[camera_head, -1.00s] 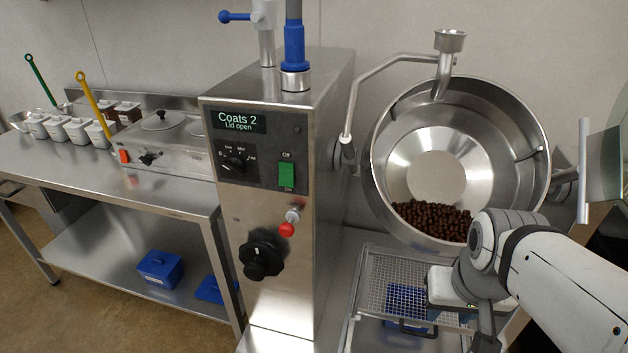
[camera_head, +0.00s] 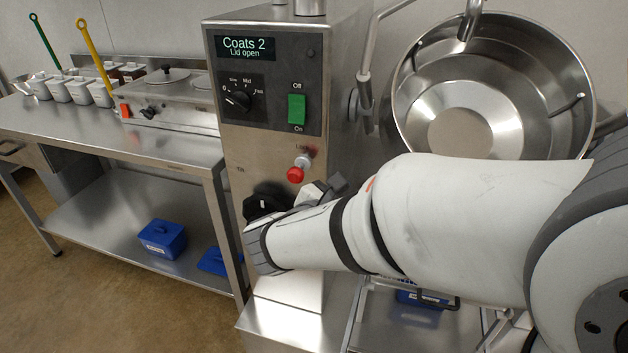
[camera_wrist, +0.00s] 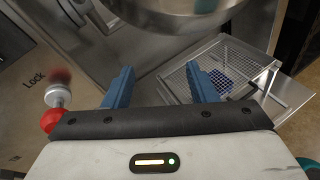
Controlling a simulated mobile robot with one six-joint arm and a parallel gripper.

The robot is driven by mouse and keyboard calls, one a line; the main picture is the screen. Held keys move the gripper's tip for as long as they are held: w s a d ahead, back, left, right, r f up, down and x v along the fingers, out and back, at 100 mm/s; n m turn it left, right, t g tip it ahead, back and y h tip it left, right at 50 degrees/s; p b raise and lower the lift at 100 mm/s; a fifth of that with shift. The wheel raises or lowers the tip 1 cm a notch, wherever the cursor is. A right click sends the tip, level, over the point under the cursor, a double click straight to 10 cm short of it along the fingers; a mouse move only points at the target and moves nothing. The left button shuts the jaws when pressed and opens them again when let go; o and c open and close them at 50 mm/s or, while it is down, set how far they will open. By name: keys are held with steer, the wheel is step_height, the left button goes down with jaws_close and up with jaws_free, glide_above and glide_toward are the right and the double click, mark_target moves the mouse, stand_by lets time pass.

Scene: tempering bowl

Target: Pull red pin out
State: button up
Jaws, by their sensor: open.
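The red pin (camera_head: 296,174) has a red knob on a metal collar and sticks out of the front of the steel machine cabinet (camera_head: 290,235), below the green switch. In the wrist view the red pin (camera_wrist: 52,119) is at the left, beside the word "Lock". My gripper (camera_wrist: 160,78) is open, with blue fingers and nothing between them. The pin lies to the left of the left finger, outside the jaws. In the head view my arm crosses the front of the cabinet, and the gripper is mostly hidden behind it, just below and right of the pin.
A black dial (camera_head: 268,201) below the pin is partly hidden by my arm. The steel pan (camera_head: 545,70) is at the right, and a wire-mesh tray (camera_wrist: 240,70) shows beneath it in the wrist view. A steel table (camera_head: 170,150) stands at the left.

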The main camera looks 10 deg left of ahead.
mark_target(293, 177)
steer(key=a+n+t+y, duration=0.1)
steer(key=a+n, duration=0.1)
steer(key=a, duration=0.2)
steer(key=a+n+t+y+b, duration=0.1)
steer(key=a+n+t+y, duration=0.1)
steer(key=a, duration=0.3)
steer(key=s+a+n+t+y+b, duration=0.1)
steer(key=a+n+y, duration=0.1)
steer(key=a+n, duration=0.1)
steer(key=shift+a+f+n+t, duration=0.15)
steer(key=shift+a+n+t, duration=0.15)
steer(key=shift+a, duration=0.35)
steer(key=w, duration=0.7)
steer(key=shift+d, duration=0.35)
steer(key=shift+c, duration=0.3)
jaws_close()
